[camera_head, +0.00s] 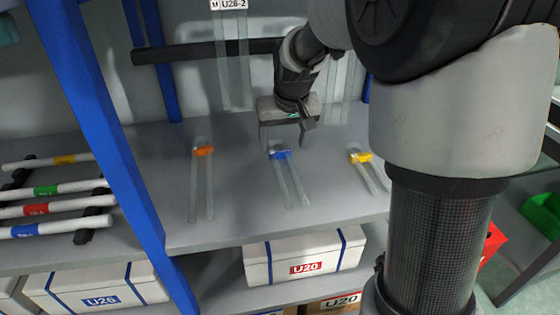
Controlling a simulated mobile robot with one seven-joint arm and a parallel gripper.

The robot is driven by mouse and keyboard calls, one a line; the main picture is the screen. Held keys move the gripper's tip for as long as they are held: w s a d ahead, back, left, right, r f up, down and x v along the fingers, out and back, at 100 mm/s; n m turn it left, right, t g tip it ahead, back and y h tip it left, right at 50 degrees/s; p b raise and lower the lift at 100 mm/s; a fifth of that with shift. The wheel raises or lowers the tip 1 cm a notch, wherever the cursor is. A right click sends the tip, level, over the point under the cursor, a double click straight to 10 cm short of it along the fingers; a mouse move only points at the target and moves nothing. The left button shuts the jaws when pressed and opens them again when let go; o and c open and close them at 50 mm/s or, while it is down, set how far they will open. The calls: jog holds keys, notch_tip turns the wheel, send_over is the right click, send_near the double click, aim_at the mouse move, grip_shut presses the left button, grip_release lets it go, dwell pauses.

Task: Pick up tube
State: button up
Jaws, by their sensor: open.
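Three clear glass tubes lie on the grey shelf, each with a coloured band at its far end. The orange-banded tube (202,180) is on the left, the blue-banded tube (287,180) in the middle, and the yellow-banded tube (371,177) on the right, partly hidden by my arm. My gripper (284,148) points down over the far end of the blue-banded tube. Its fingers are open, one on each side of the blue band. I cannot tell whether they touch the tube.
A blue post (108,125) stands left of the shelf. White rods with coloured bands (50,189) lie on a rack beyond it. Tall clear tubes (234,70) stand at the back wall, near a dark horizontal bar (200,51). White boxes (305,258) sit on the lower shelf.

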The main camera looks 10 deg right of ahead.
aim_at(281, 153)
jog(key=b+x, duration=0.1)
jog(key=x, duration=0.4)
jog(key=shift+w+b, duration=0.15)
jog(key=shift+b, duration=0.15)
jog(key=c, duration=1.2)
jog(key=shift+r, duration=0.2)
